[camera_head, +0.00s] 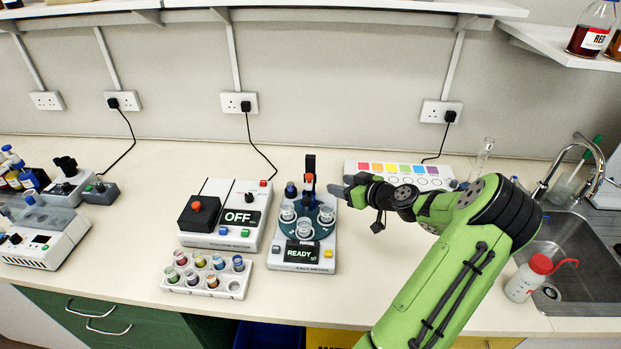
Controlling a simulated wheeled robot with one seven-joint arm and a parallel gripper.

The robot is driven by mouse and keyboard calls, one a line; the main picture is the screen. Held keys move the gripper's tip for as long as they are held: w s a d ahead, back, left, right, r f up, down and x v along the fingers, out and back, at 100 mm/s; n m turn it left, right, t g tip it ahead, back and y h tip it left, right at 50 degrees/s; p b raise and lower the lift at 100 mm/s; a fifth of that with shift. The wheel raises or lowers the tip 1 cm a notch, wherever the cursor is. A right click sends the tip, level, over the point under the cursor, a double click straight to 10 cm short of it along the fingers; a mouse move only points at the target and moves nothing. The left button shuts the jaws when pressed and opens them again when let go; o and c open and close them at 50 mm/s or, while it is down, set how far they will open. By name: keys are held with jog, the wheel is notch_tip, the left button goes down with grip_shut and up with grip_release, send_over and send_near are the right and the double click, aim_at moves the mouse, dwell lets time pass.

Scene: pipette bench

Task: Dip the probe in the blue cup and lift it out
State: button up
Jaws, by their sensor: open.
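The salt meter (303,256) stands mid-bench, and its display reads READY. A dark upright part with an orange-red piece, apparently the probe (309,180), stands at the back of the meter's round turntable, which holds several clear cups. A small cup with a blue side, apparently the blue cup (238,263), sits at the back right of a white rack. My gripper (340,191) is open and points left, just right of the probe and above the bench. Its fingers are small here, and I see nothing between them. I cannot tell whether it touches the meter.
The white rack (184,286) holds several coloured cups and has an empty hole at front right. A device reading OFF (222,241) stands left of the meter. A colour-strip box (390,172) lies behind my arm. A wash bottle (526,281) and sink (575,250) are at right.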

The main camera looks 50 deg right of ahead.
aim_at(311, 177)
jog(key=p+x, duration=0.1)
jog(key=x, duration=1.2)
jog(key=shift+d+f, duration=0.15)
grip_shut()
